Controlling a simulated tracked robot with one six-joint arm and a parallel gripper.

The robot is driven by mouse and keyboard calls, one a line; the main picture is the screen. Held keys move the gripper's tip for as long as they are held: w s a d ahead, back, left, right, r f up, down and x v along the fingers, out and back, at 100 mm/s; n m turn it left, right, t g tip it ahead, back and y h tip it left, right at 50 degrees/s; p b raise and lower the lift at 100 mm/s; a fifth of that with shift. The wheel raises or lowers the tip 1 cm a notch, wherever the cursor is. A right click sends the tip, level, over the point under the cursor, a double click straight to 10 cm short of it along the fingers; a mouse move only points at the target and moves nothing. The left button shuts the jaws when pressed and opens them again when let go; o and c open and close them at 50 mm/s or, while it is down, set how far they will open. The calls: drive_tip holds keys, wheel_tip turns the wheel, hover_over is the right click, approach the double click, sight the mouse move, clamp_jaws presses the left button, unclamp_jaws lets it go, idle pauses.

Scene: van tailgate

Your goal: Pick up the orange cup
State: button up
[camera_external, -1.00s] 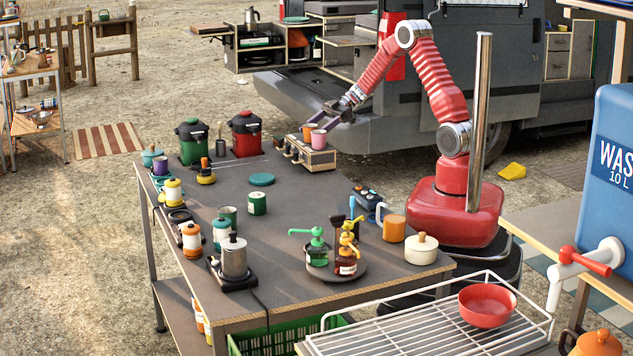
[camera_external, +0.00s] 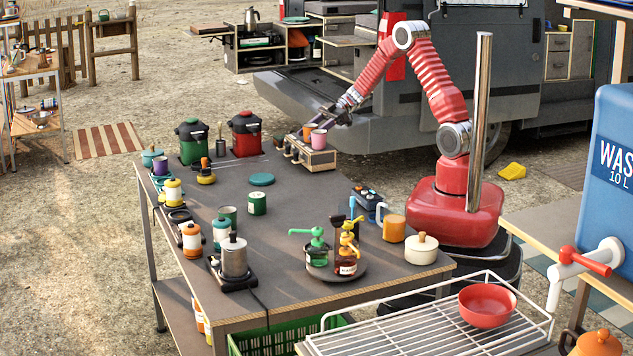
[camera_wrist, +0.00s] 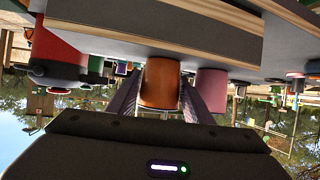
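The orange cup (camera_external: 309,131) stands on top of a small wood-fronted appliance (camera_external: 311,158) at the far right corner of the table. A pink cup (camera_external: 318,140) stands right beside it. My gripper (camera_external: 318,121) is at the orange cup, reaching in from the upper right. In the wrist view, which is upside down, the orange cup (camera_wrist: 160,84) sits between the two fingers of my gripper (camera_wrist: 162,98). The fingers are spread on either side of it, and firm contact does not show. The pink cup (camera_wrist: 211,92) is just outside the right finger.
A red pot (camera_external: 246,138) and a green pot (camera_external: 193,145) stand left of the appliance. A teal lid (camera_external: 262,180) lies on the table (camera_external: 300,210) in front. The table nearby is mostly clear. The van's tailgate (camera_external: 300,102) is behind.

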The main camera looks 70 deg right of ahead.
drive_tip(key=c, duration=0.6)
drive_tip(key=shift+r, duration=0.15)
drive_tip(key=shift+c, duration=0.2)
wheel_tip(320, 180, up, 10)
idle(0.6)
